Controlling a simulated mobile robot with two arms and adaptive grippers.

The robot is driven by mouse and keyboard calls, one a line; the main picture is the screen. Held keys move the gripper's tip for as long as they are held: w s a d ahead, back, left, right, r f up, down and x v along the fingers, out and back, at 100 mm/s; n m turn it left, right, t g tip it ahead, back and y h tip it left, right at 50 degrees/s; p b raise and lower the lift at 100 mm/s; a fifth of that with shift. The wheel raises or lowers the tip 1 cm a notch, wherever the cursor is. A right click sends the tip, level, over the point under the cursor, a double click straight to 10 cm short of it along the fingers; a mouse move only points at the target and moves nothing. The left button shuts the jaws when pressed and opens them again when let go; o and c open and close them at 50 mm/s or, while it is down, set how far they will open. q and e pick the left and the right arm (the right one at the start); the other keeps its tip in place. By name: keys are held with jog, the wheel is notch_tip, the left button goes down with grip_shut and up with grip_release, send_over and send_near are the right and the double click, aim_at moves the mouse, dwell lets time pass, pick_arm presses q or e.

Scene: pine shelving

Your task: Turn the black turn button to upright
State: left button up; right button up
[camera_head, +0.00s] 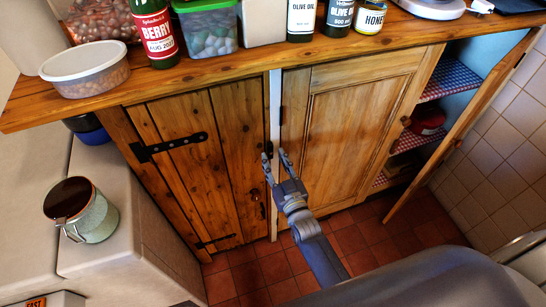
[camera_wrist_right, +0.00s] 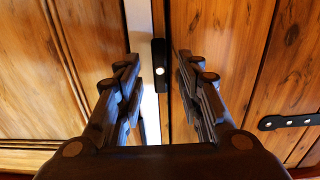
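The black turn button (camera_wrist_right: 160,82) is a small dark bar with a bright screw head at its middle. In the right wrist view it stands lengthwise along the pale post (camera_wrist_right: 143,25) between two cupboard doors, close to the plank door's edge. My right gripper (camera_wrist_right: 154,63) is open, its two fingers apart on either side of the button. I see no clear contact. In the head view the right gripper (camera_head: 275,157) reaches up to the doors' meeting line, and the button is too small there to make out surely. My left gripper is not in view.
The plank door (camera_head: 195,135) and panelled door (camera_head: 350,135) are closed. A further door (camera_head: 460,140) stands open at right. Jars and bottles crowd the worktop (camera_head: 225,65) above. The tiled floor (camera_head: 250,275) below is clear.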

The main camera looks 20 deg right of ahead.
jog(key=s, duration=1)
jog(key=shift+d, duration=0.15)
jog(key=s+f+n+g+y, duration=0.1)
jog(key=s+f+g, duration=0.55)
jog(key=f, duration=0.85)
jog(key=s+f+g, duration=0.3)
jog(key=s+f, duration=0.6)
jog(key=f, duration=0.5)
jog(key=s+d+f+g, duration=0.2)
jog(key=s+f, duration=0.2)
jog(key=s, duration=0.3)
jog(key=s+d+f+g+h, duration=0.1)
jog(key=s+d+f+g, duration=0.1)
jog(key=s, duration=0.6)
jog(key=s+d+f+g, duration=0.2)
jog(key=s+f+g, duration=0.1)
jog(key=s+f, duration=0.3)
jog(key=shift+s+f+n+h, duration=0.15)
jog(key=shift+s+n+h, duration=0.2)
jog(key=shift+s, duration=0.75)
jog(key=shift+g, duration=0.25)
